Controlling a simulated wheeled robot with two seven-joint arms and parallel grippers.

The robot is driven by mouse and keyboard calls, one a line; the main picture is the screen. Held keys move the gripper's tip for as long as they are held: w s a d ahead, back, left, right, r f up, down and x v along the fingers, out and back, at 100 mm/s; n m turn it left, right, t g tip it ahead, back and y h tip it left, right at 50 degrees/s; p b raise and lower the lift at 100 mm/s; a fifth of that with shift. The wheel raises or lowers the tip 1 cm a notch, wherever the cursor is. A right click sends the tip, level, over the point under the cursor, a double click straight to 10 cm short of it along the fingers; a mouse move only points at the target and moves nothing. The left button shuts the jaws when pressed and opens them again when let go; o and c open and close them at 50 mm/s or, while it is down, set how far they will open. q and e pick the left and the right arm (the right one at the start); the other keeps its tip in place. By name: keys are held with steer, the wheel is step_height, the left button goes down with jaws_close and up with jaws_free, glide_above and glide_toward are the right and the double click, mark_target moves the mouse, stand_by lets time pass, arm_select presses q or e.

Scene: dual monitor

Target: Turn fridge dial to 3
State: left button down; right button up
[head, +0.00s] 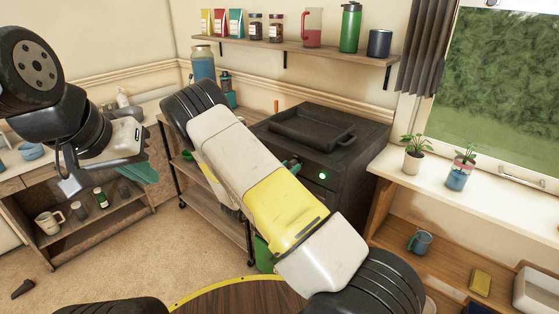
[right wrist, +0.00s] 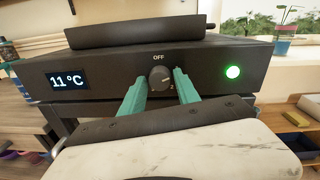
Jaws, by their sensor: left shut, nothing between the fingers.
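The fridge (head: 345,165) is a dark box under a black tray, with a green light on its front. In the right wrist view its dial (right wrist: 160,77) is a dark round knob below the word OFF, with what looks like a 2 at its lower right. The pointer's setting is too small to tell. The display (right wrist: 67,79) reads 11 °C. My right gripper (right wrist: 159,84) is open, its teal fingers on either side of the dial; contact is unclear. In the head view my right arm hides most of it. My left gripper (head: 142,172) is shut and empty at the left.
A black tray (head: 312,128) lies on top of the fridge. A shelf (head: 290,45) with jars, packets and a green bottle hangs above. Potted plants (head: 417,152) stand on the sill at right. A low cabinet (head: 95,215) with cups stands at left. Open carpet lies between.

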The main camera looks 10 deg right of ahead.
jaws_close()
